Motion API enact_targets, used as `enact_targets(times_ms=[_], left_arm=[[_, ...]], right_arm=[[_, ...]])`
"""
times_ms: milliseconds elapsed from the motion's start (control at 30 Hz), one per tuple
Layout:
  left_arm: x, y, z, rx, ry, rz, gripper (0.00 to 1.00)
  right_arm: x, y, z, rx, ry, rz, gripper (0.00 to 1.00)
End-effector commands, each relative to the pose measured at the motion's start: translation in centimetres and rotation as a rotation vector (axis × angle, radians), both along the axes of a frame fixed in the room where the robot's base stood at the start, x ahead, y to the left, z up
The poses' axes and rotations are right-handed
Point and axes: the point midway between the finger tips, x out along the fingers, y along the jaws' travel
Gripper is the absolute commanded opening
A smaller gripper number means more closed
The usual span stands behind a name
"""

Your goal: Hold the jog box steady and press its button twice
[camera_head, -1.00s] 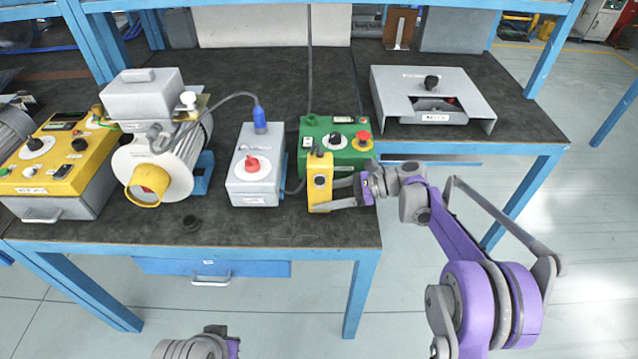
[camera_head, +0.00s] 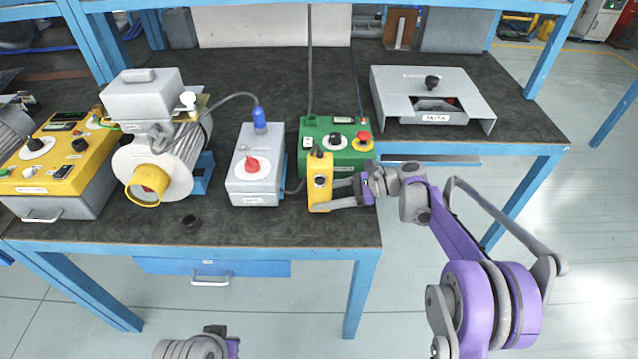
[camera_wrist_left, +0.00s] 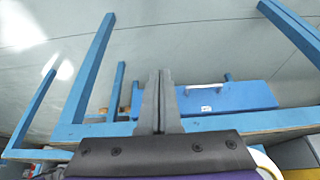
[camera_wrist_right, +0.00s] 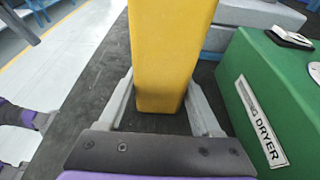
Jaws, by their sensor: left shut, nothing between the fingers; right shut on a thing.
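The yellow jog box (camera_head: 320,181) stands upright near the front edge of the bench, with a dark round button on its face. My right gripper (camera_head: 344,192) is shut on the jog box from the right. In the right wrist view the fingers (camera_wrist_right: 162,100) lie on either side of the yellow body (camera_wrist_right: 165,50). My left gripper shows in the left wrist view (camera_wrist_left: 159,85) with its fingers together and empty, in front of the bench. In the head view only part of my left arm shows at the bottom edge.
A green control box (camera_head: 345,155) stands close behind the jog box. A grey box with a red knob (camera_head: 252,185) is to its left, then the blower motor (camera_head: 160,160). A grey metal housing (camera_head: 430,90) is at the right.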

Motion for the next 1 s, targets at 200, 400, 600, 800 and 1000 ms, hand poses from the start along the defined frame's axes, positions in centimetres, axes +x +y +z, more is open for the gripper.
enact_targets(times_ms=[200, 400, 600, 800, 1000], left_arm=[[0.0, 0.0, 0.0, 0.0, 0.0, 0.0, 0.0], [0.0, -0.1, 0.0, -0.004, 0.0, 0.001, 0.0], [1.1, -2.6, -0.1, -0.15, -0.007, 0.058, 0.0], [4.1, -8.7, 0.9, -0.536, -0.003, 0.214, 0.0], [7.6, -14.2, 3.8, -0.969, 0.036, 0.393, 0.0]], right_arm=[[0.0, 0.0, -0.1, -0.001, 0.0, 0.0, 0.34], [0.0, 0.0, -0.1, -0.002, 0.0, 0.0, 0.34], [0.0, 0.0, -0.1, -0.001, 0.0, 0.0, 0.34], [0.0, 0.0, -0.1, -0.001, 0.0, 0.0, 0.34], [0.0, 0.0, -0.1, -0.002, 0.0, 0.0, 0.34]])
